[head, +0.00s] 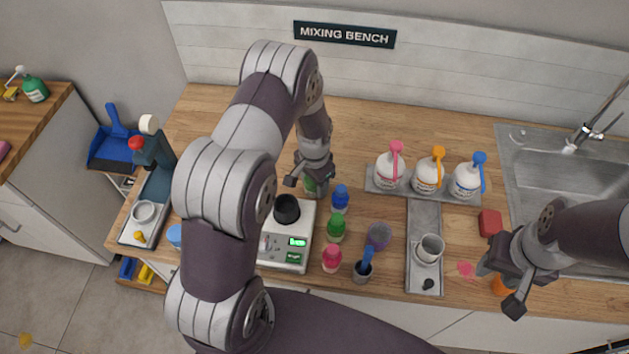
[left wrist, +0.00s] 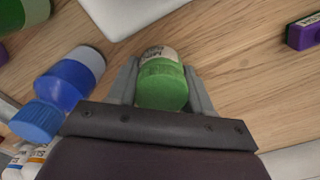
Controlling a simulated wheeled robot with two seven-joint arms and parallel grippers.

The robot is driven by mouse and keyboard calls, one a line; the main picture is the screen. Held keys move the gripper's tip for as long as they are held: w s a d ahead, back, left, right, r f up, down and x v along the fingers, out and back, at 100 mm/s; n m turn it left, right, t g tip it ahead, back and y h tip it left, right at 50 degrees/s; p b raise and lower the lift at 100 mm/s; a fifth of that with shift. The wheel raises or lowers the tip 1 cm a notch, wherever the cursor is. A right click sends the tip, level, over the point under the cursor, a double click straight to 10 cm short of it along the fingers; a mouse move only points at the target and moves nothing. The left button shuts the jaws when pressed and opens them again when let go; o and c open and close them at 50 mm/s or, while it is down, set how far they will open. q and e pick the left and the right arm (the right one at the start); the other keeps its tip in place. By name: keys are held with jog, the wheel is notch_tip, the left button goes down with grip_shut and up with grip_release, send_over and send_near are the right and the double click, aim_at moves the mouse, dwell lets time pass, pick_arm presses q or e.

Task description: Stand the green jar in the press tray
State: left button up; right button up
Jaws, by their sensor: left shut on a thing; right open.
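My left gripper (head: 309,184) is shut on a green-lidded jar (left wrist: 162,84), seen between both fingers in the left wrist view. In the head view this jar (head: 314,187) is partly hidden by the gripper, behind the scale. A second green jar (head: 337,226) stands right of the scale, between a blue jar (head: 340,198) and a pink-lidded jar (head: 332,258). A press (head: 153,150) with a red knob stands at the left; its long tray (head: 128,236) holds a white ring-shaped cup and a small yellow item. My right gripper (head: 502,282) is open and empty at the right.
A scale (head: 301,225) with a black cup stands mid-bench. Three pump bottles stand in a back tray (head: 460,193). Bench behind the left gripper is clear.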

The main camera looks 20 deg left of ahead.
pick_arm(q)
jog(key=o, duration=1)
jog(key=shift+w+f, duration=0.1)
jog(key=shift+f, duration=0.05)
jog(key=shift+o, duration=0.2)
